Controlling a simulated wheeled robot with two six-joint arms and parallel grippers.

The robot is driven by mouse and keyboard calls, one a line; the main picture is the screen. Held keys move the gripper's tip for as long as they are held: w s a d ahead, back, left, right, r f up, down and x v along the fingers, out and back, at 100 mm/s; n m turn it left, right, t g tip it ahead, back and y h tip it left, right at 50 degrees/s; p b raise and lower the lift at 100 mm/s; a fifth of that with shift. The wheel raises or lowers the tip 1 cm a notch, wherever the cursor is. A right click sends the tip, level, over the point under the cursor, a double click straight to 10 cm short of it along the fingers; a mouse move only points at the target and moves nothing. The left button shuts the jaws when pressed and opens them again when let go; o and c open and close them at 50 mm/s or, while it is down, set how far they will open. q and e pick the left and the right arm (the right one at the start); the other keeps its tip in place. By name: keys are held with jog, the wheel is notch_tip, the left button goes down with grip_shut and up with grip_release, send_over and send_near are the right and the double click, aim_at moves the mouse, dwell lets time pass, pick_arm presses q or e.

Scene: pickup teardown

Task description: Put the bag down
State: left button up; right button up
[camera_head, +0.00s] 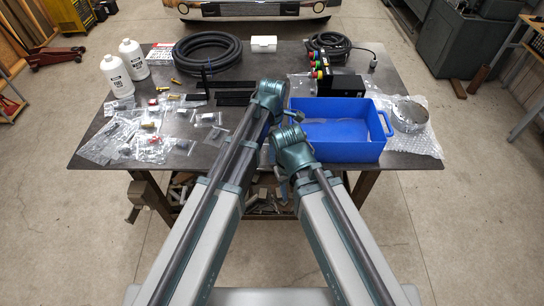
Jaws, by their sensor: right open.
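Several small clear plastic bags (120,130) with small parts in them lie on the left of the dark table. More little bags (205,118) lie nearer its middle. I cannot tell which one is the task's bag, and I see none held up. My right arm reaches in to the blue bin's left end; my right gripper (279,158) is open there, mostly hidden by the arm. My left arm reaches over the table's middle, and its gripper is hidden behind the arm links.
A blue bin (340,151) stands at the front right, beside a metal part on bubble wrap (433,140). White bottles (132,60), a black hose coil (208,48), a white box (263,44), a cable (330,42) and a black control box (342,86) stand behind.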

pick_arm(q)
jog(key=shift+f+b, duration=0.35)
jog(key=shift+f, duration=0.5)
jog(key=shift+r, duration=0.1)
pick_arm(e)
jog(key=shift+f, duration=0.7)
pick_arm(q)
jog(key=c, duration=1.5)
jog(key=shift+a+r+p, duration=0.2)
jog(key=shift+r+p, duration=0.65)
jog(key=shift+p, duration=0.1)
notch_tip(320, 180, up, 6)
jog(key=p, duration=0.5)
jog(key=shift+f, duration=0.2)
jog(key=shift+a+r+p, duration=0.1)
jog(key=shift+a+p, duration=0.25)
jog(key=a, duration=1.9)
jog(key=shift+f, duration=0.25)
pick_arm(e)
notch_tip(320, 180, up, 7)
